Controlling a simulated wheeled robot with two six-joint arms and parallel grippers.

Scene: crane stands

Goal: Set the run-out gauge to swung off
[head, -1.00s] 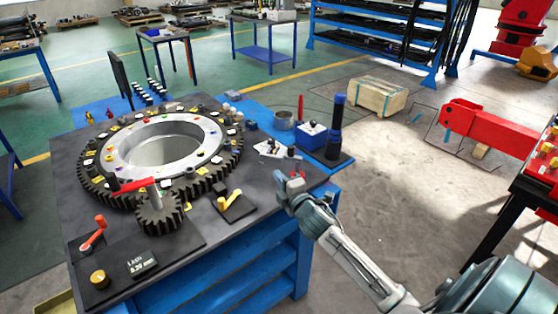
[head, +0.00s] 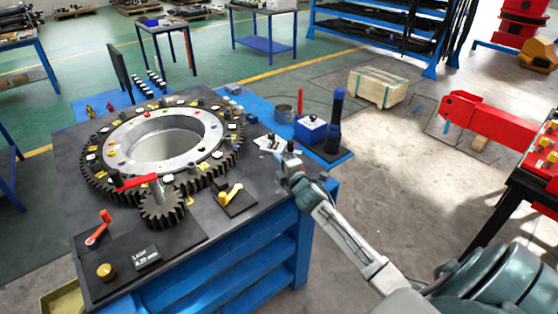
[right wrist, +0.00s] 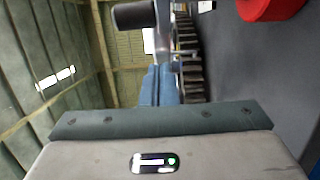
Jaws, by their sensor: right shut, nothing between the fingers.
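A small fixture with a white plate (head: 267,144) and dark parts sits at the bench's right edge, beside the toothed ring (head: 98,179); it looks like the run-out gauge, but its arm position is too small to tell. My right gripper (head: 288,160) is shut and empty just on the near side of this fixture, partly covering it; I cannot tell if they touch. In the right wrist view its blue fingers (right wrist: 158,86) are together, with a black cylinder (right wrist: 135,15) on a grey bar beyond them. My left gripper is not in view.
A yellow lever (head: 231,193) on a black base, a pinion (head: 162,209) with a red handle, and a lash display (head: 145,257) stand on the bench. A blue box (head: 311,129) and a dark blue upright cylinder (head: 335,115) stand beyond my right gripper.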

